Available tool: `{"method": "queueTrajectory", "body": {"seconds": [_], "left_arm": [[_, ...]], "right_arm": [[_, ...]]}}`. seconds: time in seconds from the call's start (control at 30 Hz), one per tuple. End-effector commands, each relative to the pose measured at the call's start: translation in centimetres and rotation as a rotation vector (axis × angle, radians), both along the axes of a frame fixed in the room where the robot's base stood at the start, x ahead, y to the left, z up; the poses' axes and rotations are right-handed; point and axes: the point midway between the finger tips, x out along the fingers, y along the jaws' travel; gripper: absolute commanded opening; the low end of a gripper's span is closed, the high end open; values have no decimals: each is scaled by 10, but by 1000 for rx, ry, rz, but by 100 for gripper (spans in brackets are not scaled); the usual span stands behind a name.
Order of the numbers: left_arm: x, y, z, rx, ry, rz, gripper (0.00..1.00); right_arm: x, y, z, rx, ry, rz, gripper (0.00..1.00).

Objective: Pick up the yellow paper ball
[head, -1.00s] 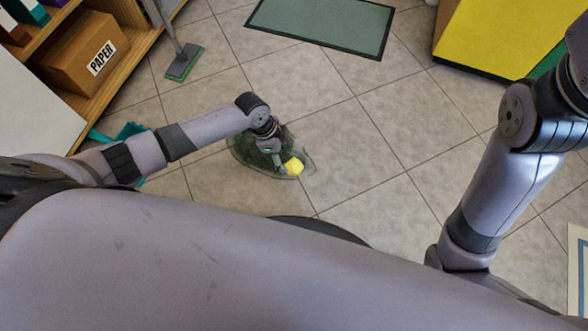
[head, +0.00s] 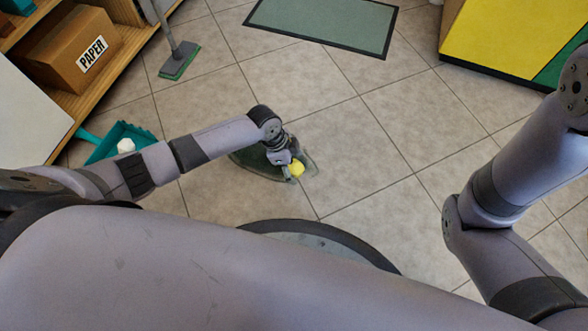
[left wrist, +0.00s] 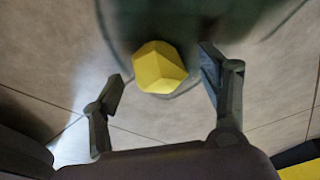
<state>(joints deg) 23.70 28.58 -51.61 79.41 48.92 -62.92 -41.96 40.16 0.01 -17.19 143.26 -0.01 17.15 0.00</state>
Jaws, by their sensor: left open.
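The yellow paper ball (head: 297,169) shows in the head view at my left gripper, over a dark greenish patch (head: 250,165) on the tiled floor. In the left wrist view the yellow paper ball (left wrist: 158,67) is a faceted lump just beyond the fingertips, roughly between them. My left gripper (left wrist: 160,85) is open, one finger on each side, with no visible contact with the ball. In the head view my left gripper (head: 290,165) points down and partly overlaps the patch. My right gripper is outside the frames; only the right arm shows.
A teal dustpan (head: 122,132) with a white crumpled ball (head: 126,146) lies left, beside my left arm. A broom (head: 180,60), a shelf with a PAPER box (head: 80,48), a green mat (head: 320,27) and a yellow-green block (head: 500,40) stand around. Middle floor tiles are clear.

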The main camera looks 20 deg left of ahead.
Motion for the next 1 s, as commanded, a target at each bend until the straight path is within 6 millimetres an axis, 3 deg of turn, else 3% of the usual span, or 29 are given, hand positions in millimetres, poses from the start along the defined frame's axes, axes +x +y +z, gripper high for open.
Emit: {"method": "queueTrajectory", "body": {"seconds": [0.17,0.67,1.0], "left_arm": [[0,0,1,0,0,0,69],[0,0,1,0,0,1,36],[0,0,2,0,0,1,36]], "right_arm": [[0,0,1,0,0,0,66],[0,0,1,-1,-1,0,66],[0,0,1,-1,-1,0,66]]}}
